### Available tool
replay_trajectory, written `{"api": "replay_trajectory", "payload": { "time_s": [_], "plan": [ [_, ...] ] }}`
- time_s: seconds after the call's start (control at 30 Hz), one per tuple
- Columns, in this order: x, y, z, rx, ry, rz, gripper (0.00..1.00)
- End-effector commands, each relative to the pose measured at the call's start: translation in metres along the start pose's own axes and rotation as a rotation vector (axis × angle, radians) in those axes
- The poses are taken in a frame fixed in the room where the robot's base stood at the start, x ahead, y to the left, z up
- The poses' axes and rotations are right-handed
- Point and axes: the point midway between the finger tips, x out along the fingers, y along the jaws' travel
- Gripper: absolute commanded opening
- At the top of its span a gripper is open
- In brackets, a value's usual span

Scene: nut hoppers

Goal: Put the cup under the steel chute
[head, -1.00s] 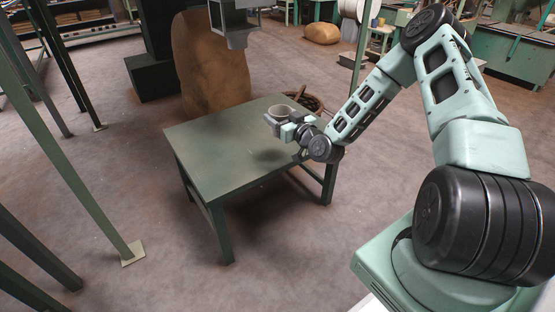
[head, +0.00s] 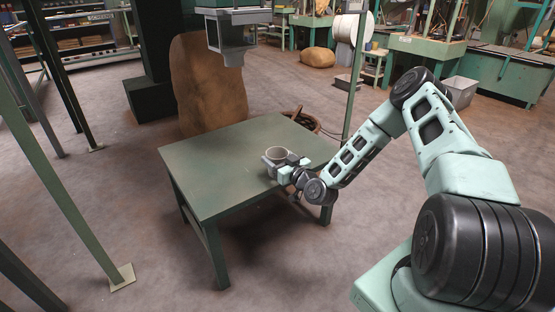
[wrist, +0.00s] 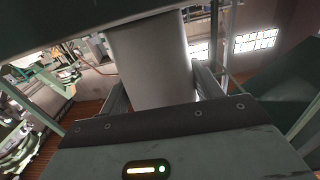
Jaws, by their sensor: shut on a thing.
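The grey cup (head: 275,156) is upright between the fingers of my gripper (head: 283,161), over the right part of the green table in the head view. I cannot tell whether its base touches the tabletop. In the wrist view the cup (wrist: 152,62) is a pale cylinder between the two fingers of my gripper (wrist: 162,88), which is shut on it. The steel chute (head: 231,42) is a grey square funnel hanging above the far side of the table, up and left of the cup. The chute is apart from the cup.
The green table (head: 215,180) has a bare top. A large brown sack (head: 207,85) stands behind it. A green post (head: 359,70) rises behind the table's right side, near a dark basket (head: 308,121). Green posts (head: 60,170) stand at left. Open floor lies around the table.

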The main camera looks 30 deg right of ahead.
Motion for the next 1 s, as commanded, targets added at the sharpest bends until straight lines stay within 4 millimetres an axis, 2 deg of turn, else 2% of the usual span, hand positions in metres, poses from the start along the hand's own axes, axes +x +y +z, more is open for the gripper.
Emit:
{"api": "replay_trajectory", "payload": {
  "time_s": [0.1, 0.13, 0.2, 0.57, 0.67, 1.0],
  "plan": [
    [0.000, 0.000, 0.004, 0.000, 0.000, 0.000, 0.43],
    [0.000, 0.000, 0.003, 0.000, 0.000, 0.000, 0.73],
    [0.000, 0.000, 0.003, 0.000, 0.000, 0.000, 0.86],
    [-0.002, 0.000, -0.002, 0.000, -0.001, 0.000, 0.86],
    [-0.015, 0.000, -0.002, 0.000, -0.003, -0.001, 0.86],
    [-0.086, 0.000, -0.002, 0.002, -0.004, -0.001, 0.86]
  ]
}}
